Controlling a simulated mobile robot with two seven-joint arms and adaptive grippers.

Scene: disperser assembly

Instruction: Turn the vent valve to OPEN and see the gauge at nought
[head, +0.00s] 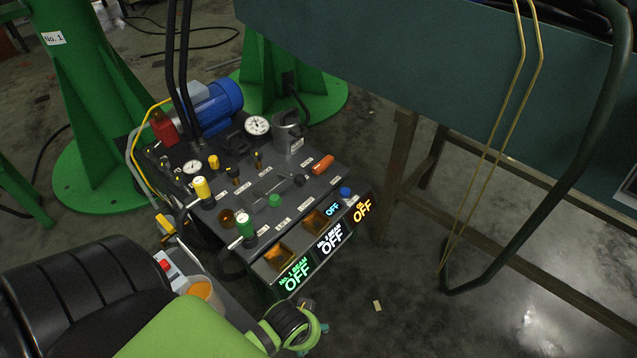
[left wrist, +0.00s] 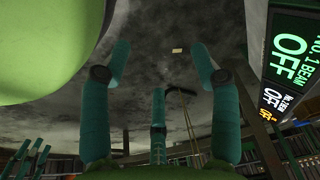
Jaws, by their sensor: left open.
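The control panel (head: 300,205) has two white gauges, a larger one (head: 257,125) at the back and a smaller one (head: 192,167) at the left. Their needles are too small to read. A yellow-capped valve (head: 202,188) and a green-capped valve (head: 245,227) stand at the panel's left side. I cannot tell which control is the vent valve. My left gripper (head: 314,326) is below the panel's front, apart from it. In the left wrist view its teal fingers (left wrist: 160,62) are spread with nothing between them. My right gripper is in neither view.
Lit OFF signs (head: 295,272) line the panel front and show at the wrist view's right. An orange handle (head: 323,164) and blue knob (head: 345,192) are on the panel's right. A blue motor (head: 218,105) stands behind. A dark hooked bar (head: 530,225) hangs at right.

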